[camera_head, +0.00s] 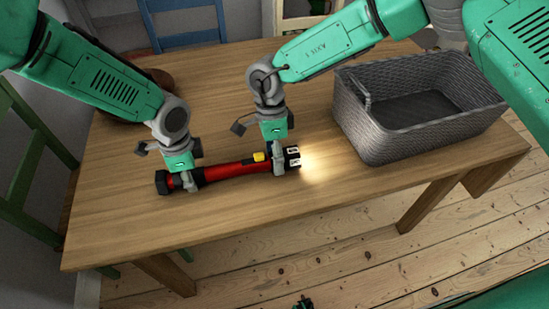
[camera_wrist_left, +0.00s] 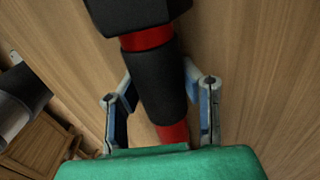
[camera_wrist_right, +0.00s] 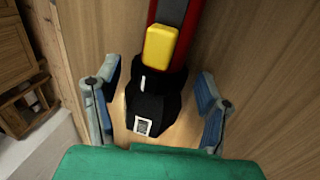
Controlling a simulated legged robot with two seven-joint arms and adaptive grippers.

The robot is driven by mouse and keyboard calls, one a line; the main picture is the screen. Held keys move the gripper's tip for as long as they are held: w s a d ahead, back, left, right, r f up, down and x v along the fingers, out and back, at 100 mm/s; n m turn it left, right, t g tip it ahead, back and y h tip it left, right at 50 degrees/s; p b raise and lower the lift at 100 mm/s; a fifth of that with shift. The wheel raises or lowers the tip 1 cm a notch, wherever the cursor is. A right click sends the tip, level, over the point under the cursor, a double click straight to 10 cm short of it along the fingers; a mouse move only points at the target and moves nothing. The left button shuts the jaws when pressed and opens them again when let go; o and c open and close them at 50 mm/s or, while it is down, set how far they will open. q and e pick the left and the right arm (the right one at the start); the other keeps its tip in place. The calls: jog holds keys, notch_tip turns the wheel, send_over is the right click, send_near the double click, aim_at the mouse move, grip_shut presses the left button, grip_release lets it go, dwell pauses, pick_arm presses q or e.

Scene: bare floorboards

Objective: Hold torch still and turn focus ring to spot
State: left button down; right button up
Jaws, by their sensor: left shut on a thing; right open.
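A red torch (camera_head: 224,172) with black ends lies on the wooden table, its lit head to the right and a bright glow on the wood beyond it. My left gripper (camera_head: 192,184) is shut on the torch's black grip near the tail; the grip also shows in the left wrist view (camera_wrist_left: 157,88). My right gripper (camera_head: 276,164) is open around the black focus ring (camera_wrist_right: 152,108) at the head end, a finger on each side with gaps. A yellow switch (camera_head: 259,157) sits just left of the ring. White marks show on the ring and head.
A grey woven basket (camera_head: 400,137) stands on the right of the table (camera_head: 130,222). A brown round object (camera_head: 150,84) is partly hidden behind my left arm. A blue chair (camera_head: 185,38) stands behind the table. The table front is clear.

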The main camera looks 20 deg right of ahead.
jog(key=shift+s+f, duration=0.1)
jog(key=shift+f, duration=0.3)
jog(key=c, duration=1.2)
jog(key=shift+t, duration=2.9)
jog(key=shift+r, duration=0.1)
